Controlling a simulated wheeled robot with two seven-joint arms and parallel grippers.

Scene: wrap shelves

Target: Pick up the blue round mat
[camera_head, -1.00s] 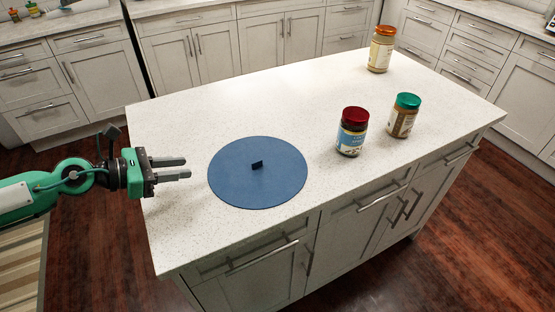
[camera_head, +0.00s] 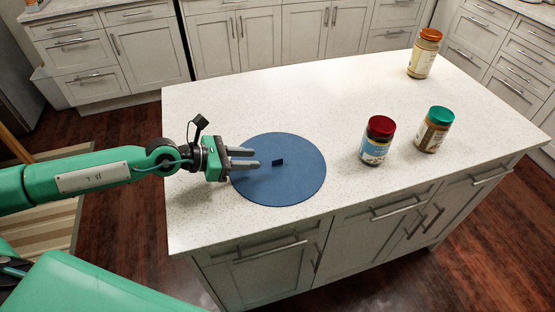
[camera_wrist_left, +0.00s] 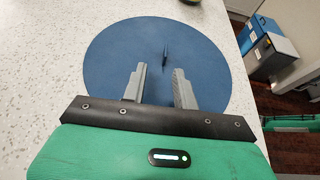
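The blue round mat (camera_head: 290,187) lies flat on the white speckled island top, with a small dark upright tab (camera_head: 277,162) near its middle. My left gripper (camera_head: 258,158) reaches over the mat's left part, its fingers apart and pointing at the tab. In the left wrist view the mat (camera_wrist_left: 110,60) fills the upper middle. The tab (camera_wrist_left: 165,54) stands a little beyond the open fingertips (camera_wrist_left: 160,69), between their lines, and nothing is held. My right gripper is not in view.
On the island (camera_head: 330,95), jars with a red lid (camera_head: 375,141), a green lid (camera_head: 433,130) and an orange lid (camera_head: 424,54) stand to the right of the mat. The island's front edge runs close below the mat. Cabinets line the back.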

